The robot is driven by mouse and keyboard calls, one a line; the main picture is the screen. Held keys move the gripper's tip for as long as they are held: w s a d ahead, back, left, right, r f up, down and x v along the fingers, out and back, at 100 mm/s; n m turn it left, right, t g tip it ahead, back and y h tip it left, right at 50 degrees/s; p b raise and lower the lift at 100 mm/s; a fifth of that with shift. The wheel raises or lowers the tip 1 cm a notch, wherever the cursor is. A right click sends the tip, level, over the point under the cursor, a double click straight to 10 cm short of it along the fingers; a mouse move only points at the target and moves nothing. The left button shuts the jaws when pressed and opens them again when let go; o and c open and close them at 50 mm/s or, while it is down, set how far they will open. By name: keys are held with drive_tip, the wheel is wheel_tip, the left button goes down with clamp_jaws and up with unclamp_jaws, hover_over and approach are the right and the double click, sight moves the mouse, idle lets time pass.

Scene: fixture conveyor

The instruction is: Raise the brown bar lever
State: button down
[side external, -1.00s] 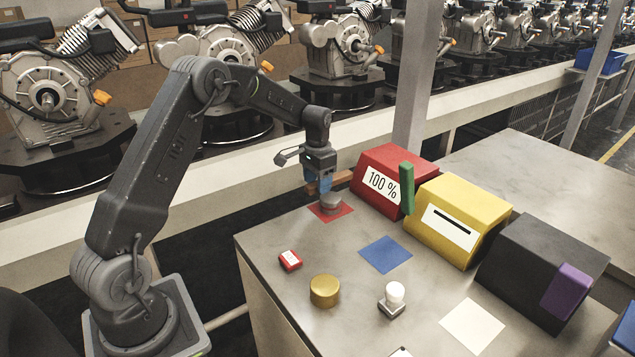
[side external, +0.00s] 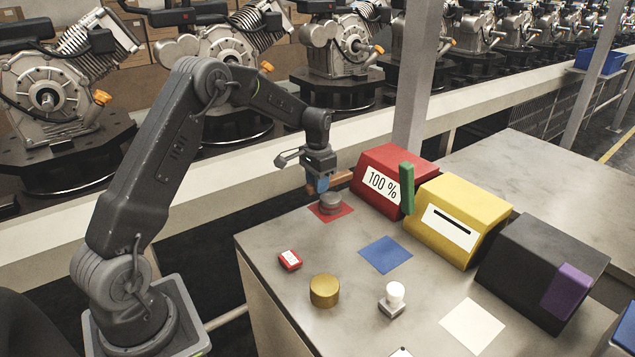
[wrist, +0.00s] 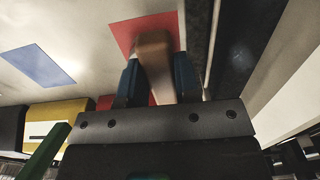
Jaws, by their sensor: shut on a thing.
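The brown bar lever (side external: 341,178) sticks out from the left side of the red box (side external: 398,164), which carries a "100 %" label. My gripper (side external: 319,186) is at the lever's outer end, above the red square on the table. In the wrist view the brown bar (wrist: 154,62) runs between the two blue fingertips (wrist: 158,82), and my gripper is shut on it. In the side view the fingers hide part of the bar's outer end.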

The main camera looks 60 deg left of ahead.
drive_tip(key=shift+w+r+g, duration=0.3)
drive_tip(key=shift+r+g, duration=0.5)
drive_tip(key=shift+g, duration=0.05)
drive_tip(key=shift+w+r+g, duration=0.25)
drive_tip(key=shift+r+g, duration=0.55)
drive_tip(key=shift+g, duration=0.05)
drive_tip(key=shift+w+r+g, duration=0.3)
drive_tip(key=shift+r+g, duration=0.25)
drive_tip(key=shift+g, duration=0.05)
drive_tip(key=shift+w+r+g, duration=0.3)
drive_tip(key=shift+r+g, duration=0.25)
drive_tip(key=shift+g, duration=0.05)
drive_tip(key=shift+r, duration=0.1)
drive_tip(key=c, duration=0.8)
unclamp_jaws()
drive_tip(key=shift+c, duration=0.2)
drive_tip(key=shift+s, duration=0.1)
